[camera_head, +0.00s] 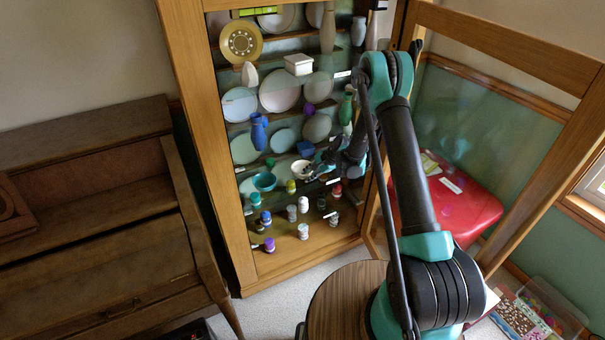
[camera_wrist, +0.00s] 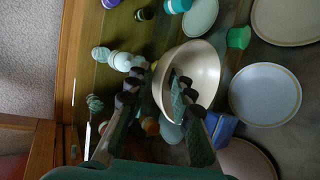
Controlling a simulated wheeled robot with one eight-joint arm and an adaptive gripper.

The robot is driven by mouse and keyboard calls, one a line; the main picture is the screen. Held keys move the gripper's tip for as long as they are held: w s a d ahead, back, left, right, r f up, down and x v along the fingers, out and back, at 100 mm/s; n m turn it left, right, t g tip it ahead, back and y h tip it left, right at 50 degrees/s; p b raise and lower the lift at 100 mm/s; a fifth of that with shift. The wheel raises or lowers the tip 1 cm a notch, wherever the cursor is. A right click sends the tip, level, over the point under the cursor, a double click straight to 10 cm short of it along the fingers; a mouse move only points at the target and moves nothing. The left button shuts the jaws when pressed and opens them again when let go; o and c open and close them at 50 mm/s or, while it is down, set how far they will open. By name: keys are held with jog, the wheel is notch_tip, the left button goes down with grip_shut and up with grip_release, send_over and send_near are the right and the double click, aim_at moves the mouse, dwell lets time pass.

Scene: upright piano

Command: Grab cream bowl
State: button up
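The cream bowl (camera_wrist: 203,62) is large in the wrist view, its open side facing the camera. In the head view it is a small pale bowl (camera_head: 299,167) on a cabinet shelf. My gripper (camera_wrist: 157,84) is at the bowl's near rim with its fingers apart. One finger overlaps the bowl's inside and the other is outside the rim, with the bowl's wall between them. I cannot tell whether either finger touches the bowl. In the head view my gripper (camera_head: 316,172) is just right of the bowl, small and partly hidden by my arm.
The wooden cabinet (camera_head: 205,130) holds plates, vases and jars close around the bowl. The cabinet's open door (camera_head: 510,48) is at right, near my arm. A piano (camera_head: 90,220) is at left.

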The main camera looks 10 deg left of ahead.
grip_shut()
jog(key=shift+r, duration=0.2)
dwell(0.5)
